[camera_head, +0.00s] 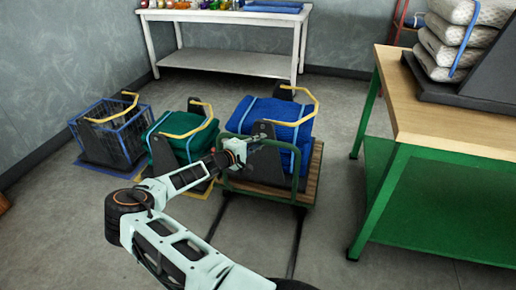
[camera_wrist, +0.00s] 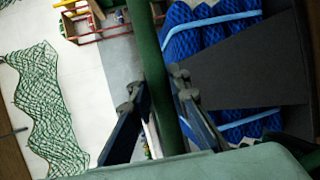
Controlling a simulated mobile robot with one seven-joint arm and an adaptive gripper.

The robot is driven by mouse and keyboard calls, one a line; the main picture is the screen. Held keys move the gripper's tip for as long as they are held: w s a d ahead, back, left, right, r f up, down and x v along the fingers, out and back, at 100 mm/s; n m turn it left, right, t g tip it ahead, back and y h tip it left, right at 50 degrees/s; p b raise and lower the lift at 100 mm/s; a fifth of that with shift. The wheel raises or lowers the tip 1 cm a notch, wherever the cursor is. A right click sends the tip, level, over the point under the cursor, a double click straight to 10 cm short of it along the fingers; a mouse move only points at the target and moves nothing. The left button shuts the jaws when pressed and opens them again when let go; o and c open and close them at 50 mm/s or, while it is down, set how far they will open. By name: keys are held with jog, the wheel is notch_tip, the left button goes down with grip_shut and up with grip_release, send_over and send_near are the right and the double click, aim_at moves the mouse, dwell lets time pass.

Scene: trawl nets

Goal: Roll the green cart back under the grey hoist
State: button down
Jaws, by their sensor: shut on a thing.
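The green cart (camera_head: 299,182) has a green tube handle and a wooden deck, and stands on the floor in the middle of the head view. It carries a blue net bundle (camera_head: 262,110) strapped in a dark cradle with a yellow bar. My gripper (camera_head: 254,143) is at the top of the cart's handle. In the wrist view my gripper (camera_wrist: 155,88) has its fingers on both sides of the green handle bar (camera_wrist: 158,65), shut on it. The blue bundle (camera_wrist: 205,40) is right beside it there. I cannot make out the grey hoist in either view.
A green net bundle (camera_head: 170,145) and a blue wire crate (camera_head: 110,135) stand left of the cart. A green-framed workbench (camera_head: 450,142) is on the right. A white table (camera_head: 225,62) is behind. Two dark floor lines (camera_head: 297,240) run toward me from the cart.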

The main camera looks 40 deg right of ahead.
jog(key=shift+w+r, duration=0.2)
jog(key=shift+w, duration=0.05)
jog(key=c, duration=1.8)
grip_release()
jog(key=shift+d+f, duration=0.1)
jog(key=shift+d, duration=0.05)
jog(key=shift+s+a, duration=0.1)
jog(key=shift+a, duration=0.15)
jog(key=v, duration=1.1)
jog(key=shift+s+a, duration=0.1)
jog(key=shift+a, duration=0.15)
